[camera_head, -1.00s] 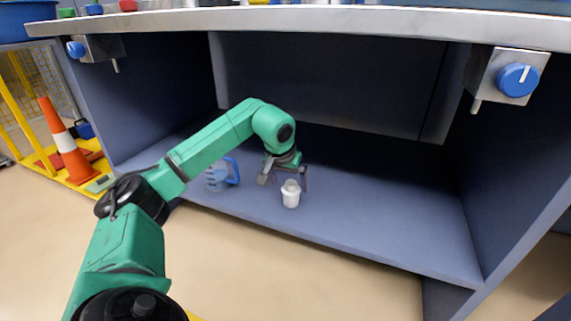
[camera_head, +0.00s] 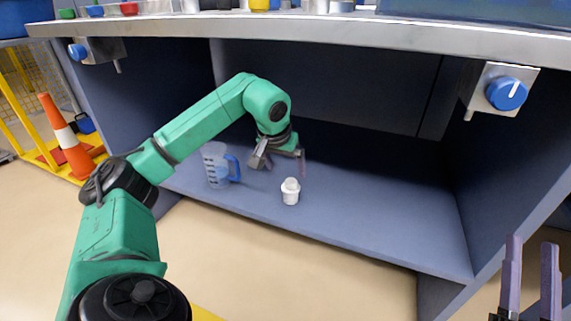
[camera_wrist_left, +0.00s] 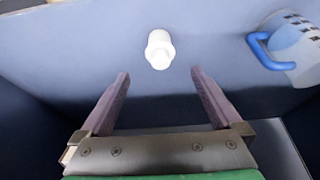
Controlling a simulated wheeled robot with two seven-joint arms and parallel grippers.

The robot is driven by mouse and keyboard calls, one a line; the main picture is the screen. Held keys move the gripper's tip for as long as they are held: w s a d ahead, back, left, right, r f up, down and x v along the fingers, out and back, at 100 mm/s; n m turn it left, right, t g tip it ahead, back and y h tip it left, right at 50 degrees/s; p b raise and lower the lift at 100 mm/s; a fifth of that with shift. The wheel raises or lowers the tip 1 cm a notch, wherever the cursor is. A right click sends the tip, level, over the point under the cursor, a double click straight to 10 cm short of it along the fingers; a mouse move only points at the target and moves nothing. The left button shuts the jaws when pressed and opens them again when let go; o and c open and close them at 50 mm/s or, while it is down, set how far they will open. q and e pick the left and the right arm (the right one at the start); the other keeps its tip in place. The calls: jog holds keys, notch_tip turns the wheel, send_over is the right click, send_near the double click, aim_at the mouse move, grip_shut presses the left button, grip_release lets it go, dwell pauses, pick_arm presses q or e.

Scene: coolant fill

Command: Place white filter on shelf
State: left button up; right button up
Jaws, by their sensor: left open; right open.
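The white filter (camera_head: 290,191) stands upright on the blue-grey shelf (camera_head: 350,225) under the counter, near the shelf's front edge. My left gripper (camera_head: 277,172) is open and empty, above and behind the filter. In the left wrist view the filter (camera_wrist_left: 159,49) lies beyond the open fingertips (camera_wrist_left: 160,75), roughly between their lines and apart from them. My right gripper (camera_head: 530,250) is open and empty at the lower right of the head view, in front of the cabinet.
A measuring jug with a blue handle (camera_head: 217,166) stands on the shelf left of the filter; it also shows in the left wrist view (camera_wrist_left: 290,45). The countertop (camera_head: 300,28) overhangs the shelf. A blue knob (camera_head: 506,93) is at the right. The shelf right of the filter is clear.

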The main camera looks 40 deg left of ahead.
pick_arm(q)
jog(key=s+d+f+n+g+h, duration=0.1)
jog(key=s+d+n+h, duration=0.35)
jog(key=d, duration=1.05)
jog(key=s+d+f+n+g+h, duration=0.1)
jog(key=d+f+g+h, duration=0.1)
jog(key=d+h, duration=0.95)
jog(key=s+d+r+n+t+h, duration=0.1)
jog(key=s+d+r+n+h, duration=0.3)
jog(key=d+r+n+h, duration=0.65)
jog(key=w+a+m+t+y, duration=0.4)
jog(key=m+t+y, duration=0.3)
jog(key=m+t, duration=0.3)
jog(key=w+a+m+t+y, duration=0.4)
jog(key=m+t+y, duration=0.4)
jog(key=m+t, duration=0.3)
jog(key=shift+a+f+m, duration=0.2)
jog(key=shift+f+m, duration=0.1)
jog(key=shift+m, duration=0.6)
pick_arm(e)
jog(key=shift+f, duration=0.25)
